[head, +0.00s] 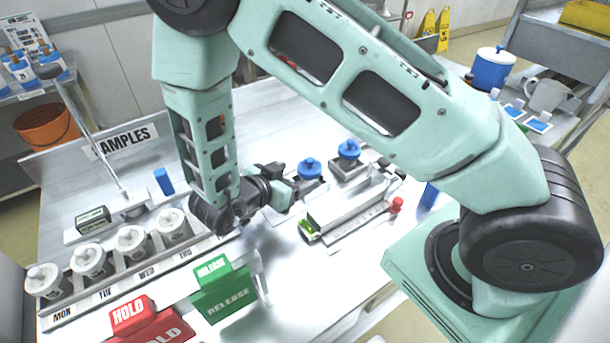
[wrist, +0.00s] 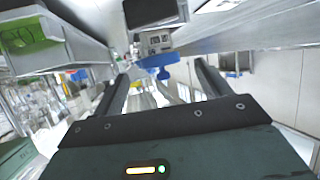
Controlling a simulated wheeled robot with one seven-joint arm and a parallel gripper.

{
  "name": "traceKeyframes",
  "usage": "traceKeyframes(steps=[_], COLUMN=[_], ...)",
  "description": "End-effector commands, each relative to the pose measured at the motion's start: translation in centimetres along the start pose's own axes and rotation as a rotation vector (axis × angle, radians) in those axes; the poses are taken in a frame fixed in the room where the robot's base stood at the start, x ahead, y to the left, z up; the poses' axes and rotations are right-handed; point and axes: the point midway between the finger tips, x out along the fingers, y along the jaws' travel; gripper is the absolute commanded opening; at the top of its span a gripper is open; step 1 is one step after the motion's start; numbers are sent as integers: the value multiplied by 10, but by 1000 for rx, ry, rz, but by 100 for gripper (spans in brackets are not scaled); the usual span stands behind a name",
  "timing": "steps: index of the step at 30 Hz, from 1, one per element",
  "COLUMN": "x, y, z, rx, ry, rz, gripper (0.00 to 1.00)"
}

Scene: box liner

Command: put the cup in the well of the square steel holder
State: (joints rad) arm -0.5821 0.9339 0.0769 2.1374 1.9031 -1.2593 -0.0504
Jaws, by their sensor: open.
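Two blue knobbed lids stand on the bench in the head view. The nearer blue-lidded piece (head: 310,170) is just beyond my gripper (head: 292,186); I cannot tell surely whether it is the cup. The farther blue-lidded piece (head: 348,149) sits on a square steel block (head: 346,170), which looks like a holder; its well is hidden. In the wrist view, a blue knobbed lid (wrist: 157,60) shows ahead, between the open fingers of my gripper (wrist: 160,72). I cannot see the fingers touching it. My wrist hides part of the nearer piece's base.
A long steel fixture (head: 345,206) with a green end and red knob lies right of my gripper. White lidded cups (head: 131,241) stand in a day-labelled rack at left. Red HOLD (head: 130,315) and green RELEASE (head: 222,290) blocks stand in front. Bare bench lies behind my forearm.

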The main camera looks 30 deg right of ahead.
Motion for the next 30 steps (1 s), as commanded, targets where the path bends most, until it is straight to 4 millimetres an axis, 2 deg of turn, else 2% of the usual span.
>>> traceKeyframes(steps=[4, 10, 26, 30], x=[-28, -48, -51, -54], y=[0, 0, 0, 0], z=[2, 0, 0, -7], rx=[2, 1, 0, 0], ry=[-2, 0, 1, 0], rz=[-3, -1, 1, 1], gripper=[76, 76, 76, 76])
